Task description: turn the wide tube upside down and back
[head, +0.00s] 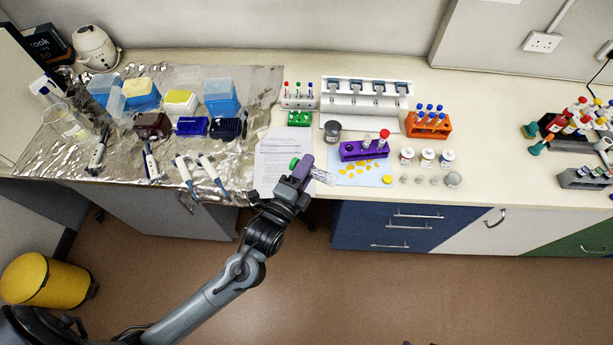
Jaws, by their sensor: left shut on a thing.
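My left gripper (301,169) is at the front edge of the bench, over the white paper sheet. It is shut on the wide tube (322,176), which has a clear body and a green cap (294,163). The cap shows on the left of the fingers and the clear body on the right, so the tube looks tilted well over on its side. The fingers hide its middle. I cannot tell its exact height above the bench. My right gripper is not in view.
A purple rack (364,150) with tubes stands right of the gripper, by a blue mat (345,179) with yellow pieces. A grey pot (332,130), a green rack (299,118) and an orange rack (428,126) stand behind. Pipettes and tip boxes lie on foil (235,185) at left.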

